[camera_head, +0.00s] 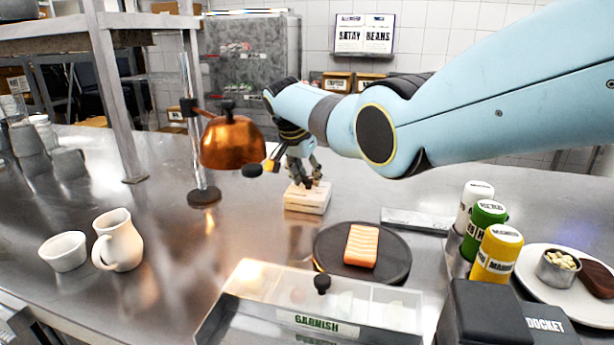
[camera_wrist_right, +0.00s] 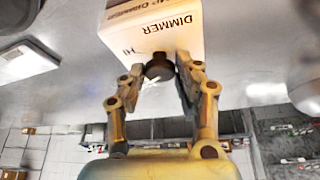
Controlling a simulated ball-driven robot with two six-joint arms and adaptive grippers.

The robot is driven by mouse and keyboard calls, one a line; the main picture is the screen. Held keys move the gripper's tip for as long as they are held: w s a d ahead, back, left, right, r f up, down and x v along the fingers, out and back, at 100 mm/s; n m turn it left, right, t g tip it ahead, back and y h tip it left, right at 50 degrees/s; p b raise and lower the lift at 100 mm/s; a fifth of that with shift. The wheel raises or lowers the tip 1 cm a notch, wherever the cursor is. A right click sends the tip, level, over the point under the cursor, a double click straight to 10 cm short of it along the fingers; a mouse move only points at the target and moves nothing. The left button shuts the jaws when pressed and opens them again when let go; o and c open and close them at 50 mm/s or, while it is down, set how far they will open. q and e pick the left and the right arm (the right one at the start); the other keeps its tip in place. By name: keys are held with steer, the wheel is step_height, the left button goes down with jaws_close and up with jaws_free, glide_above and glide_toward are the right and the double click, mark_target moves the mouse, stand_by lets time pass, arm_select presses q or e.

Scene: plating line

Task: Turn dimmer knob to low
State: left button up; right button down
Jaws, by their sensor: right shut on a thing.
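The dimmer box (camera_head: 307,198) is a small cream block standing on the steel counter behind the dark round plate. In the right wrist view the dimmer box (camera_wrist_right: 150,30) fills the top, with the words DIMMER and HI on its face. The dark dimmer knob (camera_wrist_right: 158,66) sticks out of it, between my right gripper's fingers. My right gripper (camera_head: 308,183) is at the box from above, and its fingertips (camera_wrist_right: 172,72) are shut on the knob. The knob's pointer mark is too small to read. My left gripper is not in view.
A copper heat lamp (camera_head: 231,142) on a post stands just left of my right gripper. A dark plate (camera_head: 325,262) with a salmon piece (camera_head: 361,246) and a garnish box (camera_head: 262,276) stand in front. Labelled bottles (camera_head: 497,252) stand to the right. A white jug (camera_head: 118,240) stands left.

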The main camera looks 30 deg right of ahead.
steer(key=c, duration=0.9)
jaws_free()
steer(key=shift+c, duration=0.2)
